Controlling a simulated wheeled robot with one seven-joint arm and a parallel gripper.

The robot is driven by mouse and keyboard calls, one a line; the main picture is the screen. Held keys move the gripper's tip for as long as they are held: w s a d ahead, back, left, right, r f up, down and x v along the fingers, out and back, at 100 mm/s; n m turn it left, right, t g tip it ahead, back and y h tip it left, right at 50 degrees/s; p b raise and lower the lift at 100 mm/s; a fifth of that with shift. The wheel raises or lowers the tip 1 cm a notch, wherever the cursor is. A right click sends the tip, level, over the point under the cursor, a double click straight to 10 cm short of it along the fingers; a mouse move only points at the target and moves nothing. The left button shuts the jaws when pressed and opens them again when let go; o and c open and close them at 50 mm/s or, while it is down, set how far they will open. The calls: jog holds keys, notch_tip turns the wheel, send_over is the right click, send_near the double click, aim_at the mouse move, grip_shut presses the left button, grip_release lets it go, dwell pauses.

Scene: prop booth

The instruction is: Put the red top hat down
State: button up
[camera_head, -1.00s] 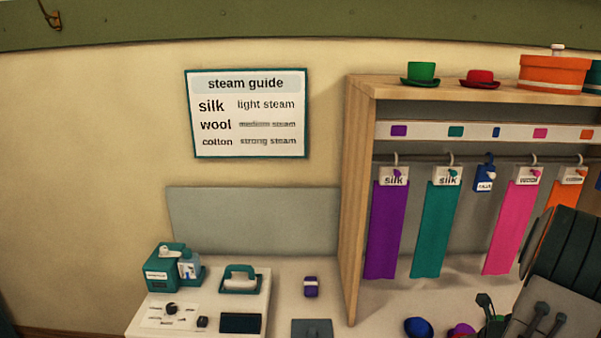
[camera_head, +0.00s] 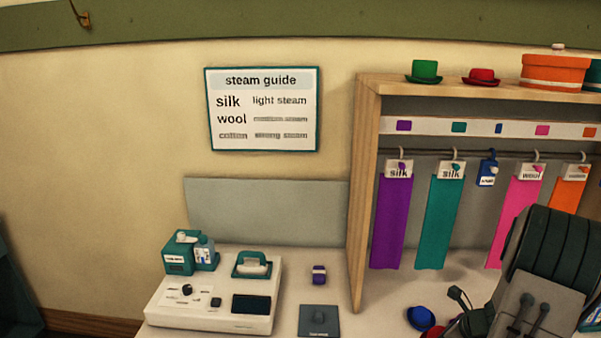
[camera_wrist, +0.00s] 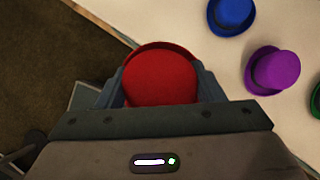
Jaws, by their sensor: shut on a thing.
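The red top hat (camera_wrist: 160,78) sits between the two blue-grey fingers of my gripper (camera_wrist: 160,88) in the wrist view. The fingers are shut on its sides, and its round crown faces the camera. Part of its brim shows behind the crown; the near side is hidden by the gripper body. The hat overlaps the edge between white counter and brown floor; its height above them is unclear. In the head view only a red sliver (camera_head: 431,334) shows at the bottom edge, beside my arm; I cannot tell if it is this hat.
Blue (camera_wrist: 232,14) and purple (camera_wrist: 274,70) hats stand on the white counter (camera_wrist: 215,65), right of the held hat. A green one (camera_wrist: 315,100) is at the right edge. Another red hat (camera_head: 481,76) sits on the rack top. A steam station (camera_head: 213,303) stands left.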

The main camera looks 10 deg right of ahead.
jog(key=w+a+f+n+g+h, duration=0.1)
jog(key=a+n+g, duration=0.5)
jog(key=a+n, duration=0.9)
jog(key=w+a+f+n+g+h, duration=0.2)
jog(key=w+a+n+g, duration=0.3)
jog(key=a+n, duration=1.1)
jog(key=shift+f+g+b, duration=0.45)
jog(key=shift+g, duration=0.35)
